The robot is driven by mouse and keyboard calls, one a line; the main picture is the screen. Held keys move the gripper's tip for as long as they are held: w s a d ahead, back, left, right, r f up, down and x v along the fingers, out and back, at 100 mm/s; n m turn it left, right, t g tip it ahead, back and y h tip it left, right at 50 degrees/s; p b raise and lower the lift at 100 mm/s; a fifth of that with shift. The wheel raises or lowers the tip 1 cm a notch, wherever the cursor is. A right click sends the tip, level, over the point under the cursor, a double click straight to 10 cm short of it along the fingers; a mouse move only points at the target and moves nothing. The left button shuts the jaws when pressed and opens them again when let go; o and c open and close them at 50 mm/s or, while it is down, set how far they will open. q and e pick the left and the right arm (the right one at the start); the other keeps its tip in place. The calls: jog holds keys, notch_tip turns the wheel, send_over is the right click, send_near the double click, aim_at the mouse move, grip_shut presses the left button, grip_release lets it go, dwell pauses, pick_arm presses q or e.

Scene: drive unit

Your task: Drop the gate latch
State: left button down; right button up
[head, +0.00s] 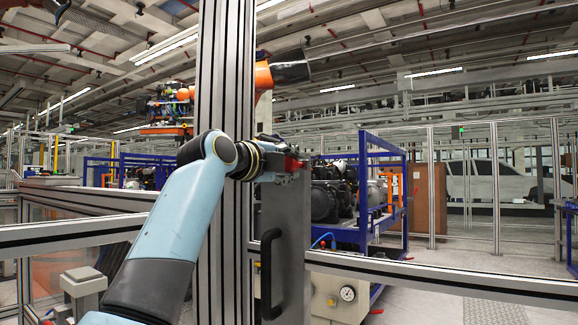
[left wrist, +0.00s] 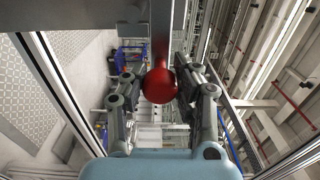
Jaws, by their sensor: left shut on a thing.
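A red latch knob (left wrist: 160,84) sits on a short red stem between the fingers of my left gripper (left wrist: 163,88) in the left wrist view. The fingers are shut on it from both sides. In the head view my left gripper (head: 283,166) is at the top of a grey gate panel (head: 287,235), just right of the tall aluminium post. A black handle (head: 267,275) is on the panel below. My right gripper is in neither view.
The tall aluminium post (head: 222,80) stands close beside my left forearm. A horizontal rail (head: 450,286) runs off to the right. Behind it is a blue frame (head: 372,235) with dark drive units and a pressure gauge (head: 347,293).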

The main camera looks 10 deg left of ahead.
pick_arm(q)
jog(key=c, duration=1)
grip_release()
jog(key=shift+f, duration=0.15)
jog(key=shift+o, duration=0.2)
jog(key=v, duration=1.2)
